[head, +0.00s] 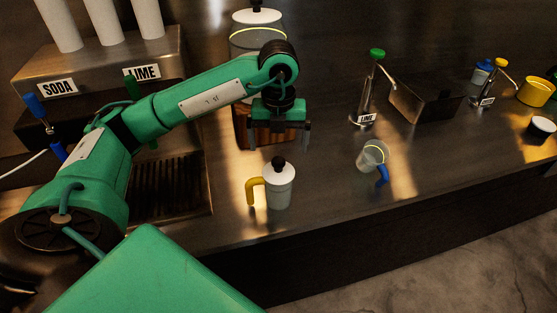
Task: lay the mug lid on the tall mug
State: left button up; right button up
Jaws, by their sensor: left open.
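The tall mug (282,194) stands upright on the counter, pale with a yellow handle on its left side. The mug lid (279,172), white with a black knob, lies on top of the mug and looks about level. My left gripper (279,143) is open and empty, pointing down, above and behind the lid in the picture and apart from it. Its two fingers are spread to left and right. My right gripper is not in view.
A clear cup with a blue handle (372,156) stands to the right of the mug. Behind are a lime pump bottle (367,100), a dark metal bin (425,100) and a large clear jar (257,40). A drip grate (165,188) lies left. The counter's front edge is close to the mug.

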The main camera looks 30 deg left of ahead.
aim_at(278, 160)
pick_arm(q)
jog(key=shift+r, duration=1.9)
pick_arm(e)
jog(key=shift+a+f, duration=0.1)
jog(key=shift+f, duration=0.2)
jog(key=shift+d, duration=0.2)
pick_arm(q)
jog(key=shift+f, duration=0.1)
